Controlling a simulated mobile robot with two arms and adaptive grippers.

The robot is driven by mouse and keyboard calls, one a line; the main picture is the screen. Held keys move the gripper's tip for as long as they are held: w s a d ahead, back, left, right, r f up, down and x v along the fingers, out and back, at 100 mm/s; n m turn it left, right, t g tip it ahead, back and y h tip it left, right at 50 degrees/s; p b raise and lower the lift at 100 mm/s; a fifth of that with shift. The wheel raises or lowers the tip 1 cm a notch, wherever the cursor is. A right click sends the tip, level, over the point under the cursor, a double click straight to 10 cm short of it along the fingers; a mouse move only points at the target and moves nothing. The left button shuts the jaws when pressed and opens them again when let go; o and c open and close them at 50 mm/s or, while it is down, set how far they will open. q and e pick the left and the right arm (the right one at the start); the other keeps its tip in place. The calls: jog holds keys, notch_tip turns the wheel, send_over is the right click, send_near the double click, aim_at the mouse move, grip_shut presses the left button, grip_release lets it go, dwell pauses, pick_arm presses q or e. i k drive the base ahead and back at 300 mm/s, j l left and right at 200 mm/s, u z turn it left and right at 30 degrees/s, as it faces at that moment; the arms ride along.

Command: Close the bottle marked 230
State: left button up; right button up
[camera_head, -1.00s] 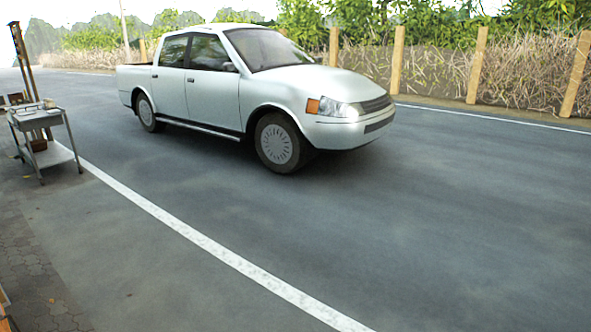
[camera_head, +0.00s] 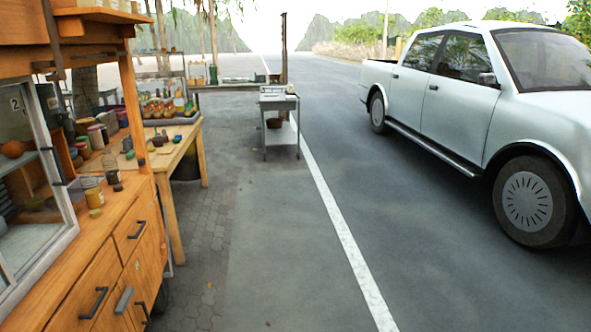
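No bottle marked 230 can be made out. Several small jars and containers stand on the wooden stall at the left, including a yellow jar (camera_head: 94,195) near the counter's edge, but any markings are too small to read. More bottles and jars sit in a rack (camera_head: 163,104) at the back of the wooden table. Neither of my grippers is in view.
A wooden cabinet (camera_head: 118,262) with handled drawers and a glass case fills the left. A wooden table (camera_head: 176,152) stands behind it. A grey cart (camera_head: 281,103) stands beside the white road line. A white pickup (camera_head: 455,90) is at the right. Pavement between is clear.

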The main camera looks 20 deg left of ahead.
aim_at(110, 164)
jog(key=i+u, duration=0.4)
jog(key=i+l+u, duration=0.1)
jog(key=u, duration=0.35)
jog(key=i+l+u, duration=0.25)
jog(key=u, duration=0.15)
jog(key=i+l+u, duration=0.25)
jog(key=u, duration=0.15)
jog(key=i+l+u, duration=0.15)
jog(key=l+u, duration=0.25)
